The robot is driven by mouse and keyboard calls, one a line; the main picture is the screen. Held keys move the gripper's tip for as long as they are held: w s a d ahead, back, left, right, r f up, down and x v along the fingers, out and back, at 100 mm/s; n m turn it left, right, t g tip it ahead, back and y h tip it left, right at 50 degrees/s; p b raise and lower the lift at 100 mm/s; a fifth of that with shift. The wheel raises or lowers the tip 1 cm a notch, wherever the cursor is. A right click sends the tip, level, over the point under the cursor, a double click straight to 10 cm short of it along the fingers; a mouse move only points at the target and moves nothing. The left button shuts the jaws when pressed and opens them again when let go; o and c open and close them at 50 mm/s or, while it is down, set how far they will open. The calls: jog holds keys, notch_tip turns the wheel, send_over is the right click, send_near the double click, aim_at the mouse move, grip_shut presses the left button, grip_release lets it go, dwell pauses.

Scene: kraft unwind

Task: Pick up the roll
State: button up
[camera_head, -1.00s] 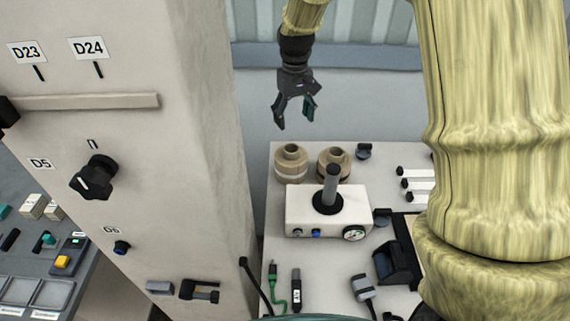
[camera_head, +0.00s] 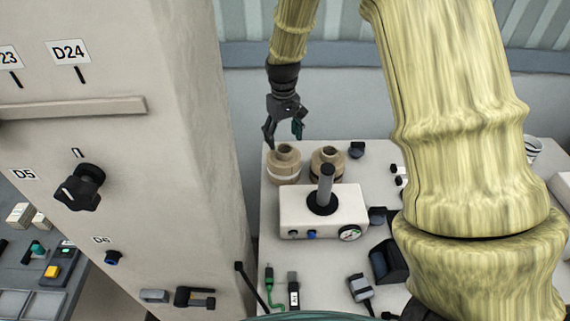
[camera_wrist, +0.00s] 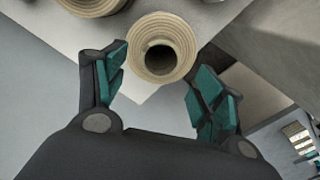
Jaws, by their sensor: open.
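Two tan, ring-shaped rolls stand on end at the back of the white table. The left roll (camera_head: 284,165) sits near the corner, and the right roll (camera_head: 328,163) stands close beside it. My gripper (camera_head: 284,138) is open and empty, just above the left roll. In the wrist view, one roll (camera_wrist: 151,62) with a dark round hole lies ahead, between the fingertips of my gripper (camera_wrist: 160,66) and apart from them. Part of the other roll (camera_wrist: 92,5) shows at the top left edge.
A white box with a grey lever (camera_head: 322,210) and a gauge stands right in front of the rolls. A tall cabinet (camera_head: 150,200) rises on the left. Cables and plugs (camera_head: 292,290) lie at the table's front. A striped cup (camera_head: 533,147) is at the right.

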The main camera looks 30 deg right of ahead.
aim_at(284, 148)
jog(key=shift+s+f+p, duration=0.2)
jog(key=shift+f+p, duration=1.05)
jog(key=shift+f, duration=1.25)
jog(key=c, duration=1.1)
